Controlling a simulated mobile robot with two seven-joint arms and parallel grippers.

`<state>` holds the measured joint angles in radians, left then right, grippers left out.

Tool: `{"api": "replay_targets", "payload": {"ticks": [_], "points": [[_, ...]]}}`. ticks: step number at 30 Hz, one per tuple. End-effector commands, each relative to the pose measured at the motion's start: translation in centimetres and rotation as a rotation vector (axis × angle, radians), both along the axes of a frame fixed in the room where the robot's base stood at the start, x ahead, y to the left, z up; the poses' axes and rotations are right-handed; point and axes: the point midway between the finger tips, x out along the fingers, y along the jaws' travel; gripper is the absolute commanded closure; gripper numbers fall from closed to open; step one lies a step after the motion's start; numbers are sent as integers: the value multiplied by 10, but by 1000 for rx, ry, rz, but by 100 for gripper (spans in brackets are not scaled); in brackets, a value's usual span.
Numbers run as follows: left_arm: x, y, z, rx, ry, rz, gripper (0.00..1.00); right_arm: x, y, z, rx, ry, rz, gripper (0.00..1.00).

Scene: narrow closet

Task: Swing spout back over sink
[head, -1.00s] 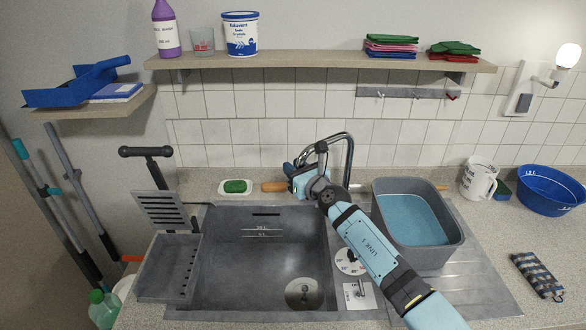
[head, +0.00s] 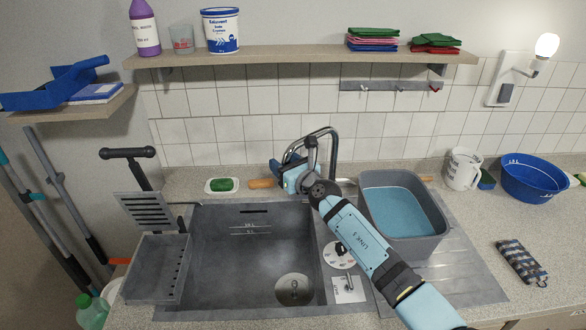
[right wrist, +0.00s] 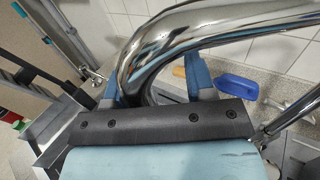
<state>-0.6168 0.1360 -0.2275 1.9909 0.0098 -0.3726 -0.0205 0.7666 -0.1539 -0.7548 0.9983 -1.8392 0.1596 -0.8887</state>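The chrome faucet spout (head: 325,131) arches up behind the sink's back right corner and bends to the left. Its outlet end is hidden behind my right gripper (head: 290,172). In the right wrist view the spout (right wrist: 190,35) curves down between the two blue fingers of the right gripper (right wrist: 155,85). The fingers stand apart with the tube between them; I cannot tell if either touches it. The grey sink (head: 215,265) is empty, with a round drain at its lower right. My left gripper is not in view.
A grey tub (head: 445,222) of blue water stands right of the sink. A wooden handle (head: 262,183) and green soap in a dish (head: 222,185) lie behind the sink. A dark rack (head: 155,268) stands at its left. A shelf (head: 300,55) hangs above.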

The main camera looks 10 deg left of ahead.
Motion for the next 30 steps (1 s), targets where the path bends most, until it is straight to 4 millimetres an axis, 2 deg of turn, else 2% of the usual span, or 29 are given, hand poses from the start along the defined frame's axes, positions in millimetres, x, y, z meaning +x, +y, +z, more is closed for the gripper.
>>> {"api": "replay_targets", "payload": {"ticks": [4,9,18,24,30], "points": [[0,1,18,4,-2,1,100,-12,-15,3,-2,3,-2,52],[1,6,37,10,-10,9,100,-38,-44,4,-2,3,-3,52],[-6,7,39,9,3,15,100,-79,-88,0,0,1,-2,52],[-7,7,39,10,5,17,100,-89,-101,1,-1,-2,-3,52],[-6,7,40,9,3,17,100,-91,-102,0,-1,-1,-3,52]]}}
